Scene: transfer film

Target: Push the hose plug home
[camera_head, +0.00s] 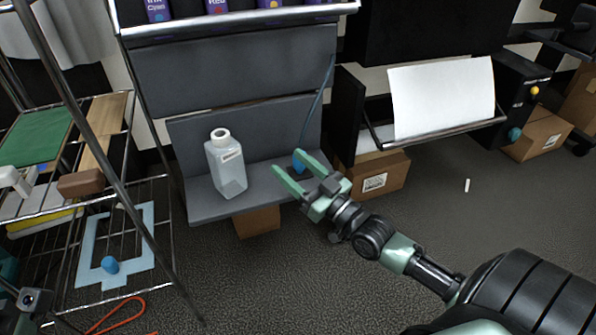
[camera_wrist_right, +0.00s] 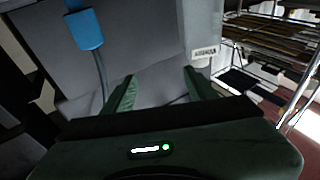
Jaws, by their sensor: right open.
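A whitish bottle (camera_head: 226,165) with an open round neck stands upright on the shelf, left of the gripper.
The grey shelf (camera_head: 205,207) has a back panel behind it. Cardboard boxes (camera_head: 380,176) stand on the floor to the right. A wire rack (camera_head: 150,225) at left holds a light-blue frame (camera_head: 82,262) and a blue piece (camera_head: 110,265). Floor at centre right is mostly clear.

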